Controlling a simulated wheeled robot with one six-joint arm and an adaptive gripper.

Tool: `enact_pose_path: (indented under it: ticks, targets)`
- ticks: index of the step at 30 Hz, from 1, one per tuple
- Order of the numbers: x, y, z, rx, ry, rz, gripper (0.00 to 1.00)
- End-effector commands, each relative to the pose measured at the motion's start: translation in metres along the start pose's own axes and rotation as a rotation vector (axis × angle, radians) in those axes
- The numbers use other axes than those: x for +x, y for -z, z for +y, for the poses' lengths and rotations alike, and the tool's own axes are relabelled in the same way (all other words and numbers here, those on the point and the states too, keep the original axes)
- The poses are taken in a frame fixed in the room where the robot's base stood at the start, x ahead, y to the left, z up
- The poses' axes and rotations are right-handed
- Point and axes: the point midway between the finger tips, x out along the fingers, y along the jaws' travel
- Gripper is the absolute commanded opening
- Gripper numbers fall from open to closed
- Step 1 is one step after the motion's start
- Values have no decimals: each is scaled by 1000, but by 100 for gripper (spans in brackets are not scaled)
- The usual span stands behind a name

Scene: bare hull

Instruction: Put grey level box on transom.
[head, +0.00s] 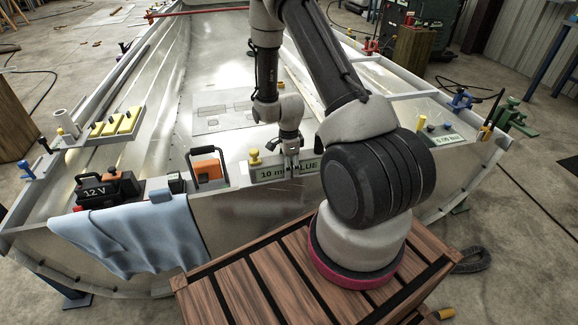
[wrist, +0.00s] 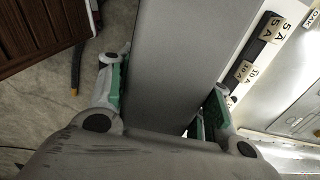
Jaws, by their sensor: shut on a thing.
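In the wrist view the box (wrist: 175,60) runs away between the two green-padded fingers (wrist: 165,100). I cannot tell whether it rests on the transom or hangs just above.
An orange-and-black case (head: 207,168), a 12 V battery (head: 98,190) and a blue cloth (head: 135,235) are on the transom's left side. A green-labelled item (head: 440,140) lies at the right. A slatted wooden crate (head: 270,280) is in front.

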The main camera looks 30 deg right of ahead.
Motion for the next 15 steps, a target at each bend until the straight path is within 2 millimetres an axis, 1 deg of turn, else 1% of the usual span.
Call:
enact_pose_path:
  ticks: [7,8,10,11,15]
  targets:
    - [3,0,0,0,0,0,3]
    - [2,0,0,0,-1,0,55]
    - [2,0,0,0,-1,0,68]
    - [2,0,0,0,-1,0,71]
    - [2,0,0,0,0,0,71]
